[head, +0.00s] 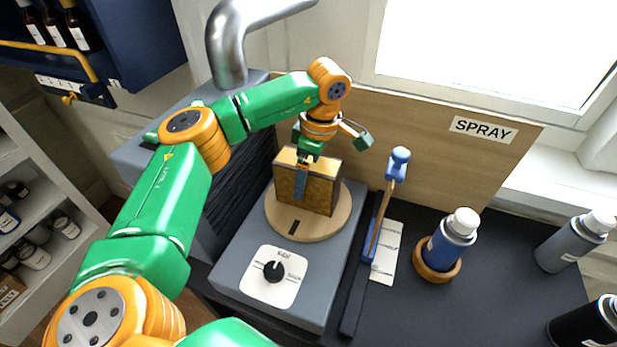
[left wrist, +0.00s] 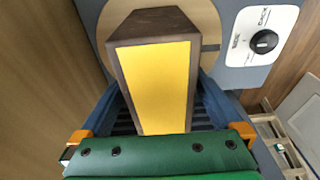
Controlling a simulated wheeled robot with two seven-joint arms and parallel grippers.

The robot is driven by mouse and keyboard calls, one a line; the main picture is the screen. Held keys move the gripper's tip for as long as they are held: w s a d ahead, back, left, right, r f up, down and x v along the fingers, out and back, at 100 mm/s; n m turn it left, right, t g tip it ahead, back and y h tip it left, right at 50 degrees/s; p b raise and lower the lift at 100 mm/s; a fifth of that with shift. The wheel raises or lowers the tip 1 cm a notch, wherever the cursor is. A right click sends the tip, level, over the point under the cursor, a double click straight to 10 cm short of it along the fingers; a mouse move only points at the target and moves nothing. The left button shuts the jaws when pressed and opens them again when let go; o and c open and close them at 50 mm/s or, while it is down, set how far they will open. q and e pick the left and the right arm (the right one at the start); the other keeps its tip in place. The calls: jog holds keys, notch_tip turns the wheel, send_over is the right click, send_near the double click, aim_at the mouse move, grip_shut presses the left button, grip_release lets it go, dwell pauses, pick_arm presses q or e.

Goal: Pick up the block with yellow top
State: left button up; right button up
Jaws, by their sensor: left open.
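The block (head: 322,190) stands upright on a round wooden turntable (head: 283,229). It has dark brown edges, a mottled golden-brown front face and a yellow top. In the left wrist view the yellow top of the block (left wrist: 158,80) faces the camera. My left gripper (head: 304,172) is over the block, pointing down, with one blue finger in front of its front face. The other finger is hidden behind the block in the head view. In the left wrist view blue fingers show on both sides of the block, jaws open. My right gripper is not in view.
The turntable sits on a grey box with a black knob (head: 273,270). To the right are a blue-headed upright tool (head: 398,165), a blue bottle (head: 449,243) in a wooden ring, and a grey bottle (head: 573,246). A wooden panel marked SPRAY (head: 483,129) stands behind.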

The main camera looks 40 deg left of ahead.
pick_arm(q)
jog(key=shift+s+a+f, duration=0.1)
jog(key=shift+a+f, duration=0.05)
jog(key=shift+f, duration=0.45)
jog(key=shift+s+a+f, duration=0.1)
jog(key=shift+f, duration=0.5)
jog(key=shift+w, duration=0.15)
grip_shut()
